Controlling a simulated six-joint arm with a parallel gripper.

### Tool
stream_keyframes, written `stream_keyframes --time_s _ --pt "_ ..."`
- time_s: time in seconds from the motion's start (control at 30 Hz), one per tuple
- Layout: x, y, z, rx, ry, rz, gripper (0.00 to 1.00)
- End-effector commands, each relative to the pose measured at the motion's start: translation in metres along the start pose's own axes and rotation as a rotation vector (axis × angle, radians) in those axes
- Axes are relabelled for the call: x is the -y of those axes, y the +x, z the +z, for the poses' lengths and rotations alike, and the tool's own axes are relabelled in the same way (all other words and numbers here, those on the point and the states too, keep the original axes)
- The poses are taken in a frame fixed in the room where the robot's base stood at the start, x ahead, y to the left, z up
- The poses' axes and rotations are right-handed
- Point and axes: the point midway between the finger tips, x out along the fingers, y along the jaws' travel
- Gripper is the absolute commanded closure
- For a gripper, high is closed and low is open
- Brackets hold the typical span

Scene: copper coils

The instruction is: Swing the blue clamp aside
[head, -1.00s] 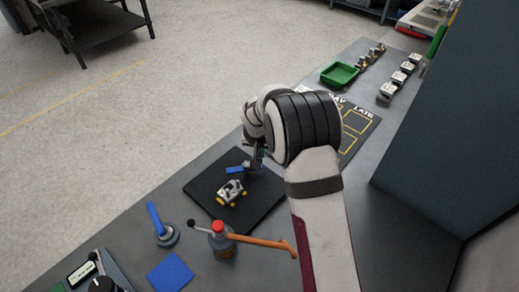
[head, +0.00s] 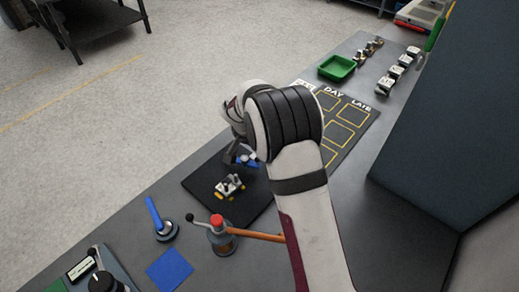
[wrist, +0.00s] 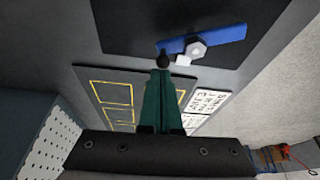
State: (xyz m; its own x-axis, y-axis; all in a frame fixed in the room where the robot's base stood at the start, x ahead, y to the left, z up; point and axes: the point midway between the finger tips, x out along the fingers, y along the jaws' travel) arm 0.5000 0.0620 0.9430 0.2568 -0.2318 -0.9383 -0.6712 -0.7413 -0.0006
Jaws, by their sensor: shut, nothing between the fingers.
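The blue clamp (head: 246,160) is a short blue bar near the upper right part of the black mat (head: 197,183). In the wrist view the clamp bar (wrist: 224,34) runs across the top, with a pale hexagonal nut at its middle. My gripper (wrist: 163,72) points at the bar's left end, its green fingers together and empty. A dark round knob sits at the fingertips; I cannot tell if they touch it. In the head view my arm hides most of the gripper. A small white part with yellow feet (head: 230,186) stands on the mat, left of the clamp.
A red-topped pot with an orange handle (head: 221,237), a blue-handled tool (head: 162,224) and a blue square (head: 169,269) lie in front. A board with yellow outlines (head: 343,128) and a green tray (head: 337,68) are behind. A tall dark cabinet (head: 440,130) bounds the right.

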Motion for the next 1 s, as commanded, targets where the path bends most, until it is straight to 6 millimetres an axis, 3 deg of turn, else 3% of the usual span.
stream_keyframes --time_s 0.43,1.0 --pt "-0.003 -0.0021 0.0064 0.0 0.15 0.056 1.0" --pt "-0.0045 -0.0041 0.0109 0.0 0.151 0.056 1.0"
